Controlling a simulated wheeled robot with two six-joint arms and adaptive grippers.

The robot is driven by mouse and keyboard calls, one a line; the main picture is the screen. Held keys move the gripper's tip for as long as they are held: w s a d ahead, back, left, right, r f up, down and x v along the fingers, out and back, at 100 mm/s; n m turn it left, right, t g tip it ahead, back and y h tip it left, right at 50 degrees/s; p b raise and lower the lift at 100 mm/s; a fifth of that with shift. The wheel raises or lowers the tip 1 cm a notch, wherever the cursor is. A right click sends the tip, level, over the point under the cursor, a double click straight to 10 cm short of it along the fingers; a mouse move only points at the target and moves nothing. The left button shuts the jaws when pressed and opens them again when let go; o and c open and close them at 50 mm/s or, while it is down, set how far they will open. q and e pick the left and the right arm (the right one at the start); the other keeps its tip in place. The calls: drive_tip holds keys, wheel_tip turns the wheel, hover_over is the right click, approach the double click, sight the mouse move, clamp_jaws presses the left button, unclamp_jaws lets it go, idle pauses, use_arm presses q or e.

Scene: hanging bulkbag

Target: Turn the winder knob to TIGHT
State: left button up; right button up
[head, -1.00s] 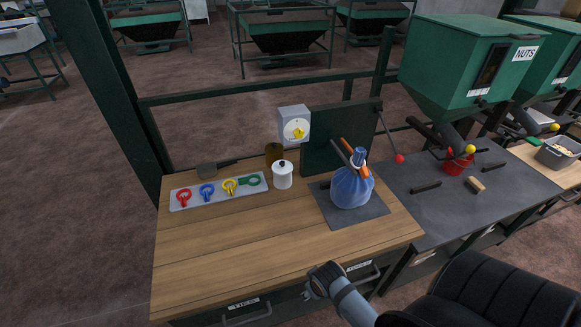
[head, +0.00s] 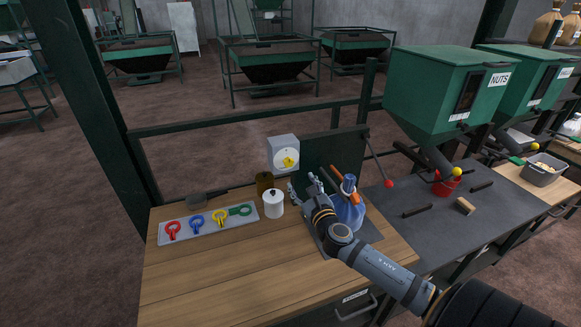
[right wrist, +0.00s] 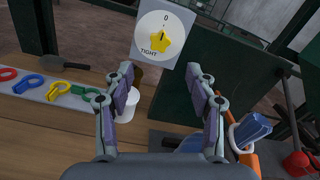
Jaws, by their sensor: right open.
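The winder is a grey box with a white dial (head: 286,156) and a yellow star-shaped knob (head: 289,162), mounted above the back of the wooden table. In the right wrist view the knob (right wrist: 160,39) sits on the dial (right wrist: 150,28), which has "0" at the top and "TIGHT" at lower left. The knob's dark mark points up, near the 0. My right gripper (head: 305,186) is in front of and below the winder, apart from it. In the right wrist view the gripper (right wrist: 161,75) is open and empty, with the knob beyond its fingertips. My left gripper is not in view.
A dark green panel (head: 332,160) stands right of the winder. A white canister (head: 273,204) and a brown jar (head: 264,183) stand below it. A tray (head: 210,228) holds coloured clips.

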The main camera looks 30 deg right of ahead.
sight(289, 163)
drive_tip(key=shift+w+r, duration=0.1)
drive_tip(key=p+x, duration=0.2)
drive_tip(key=x, duration=0.8)
drive_tip(key=shift+w, duration=0.15)
drive_tip(key=c, duration=1.2)
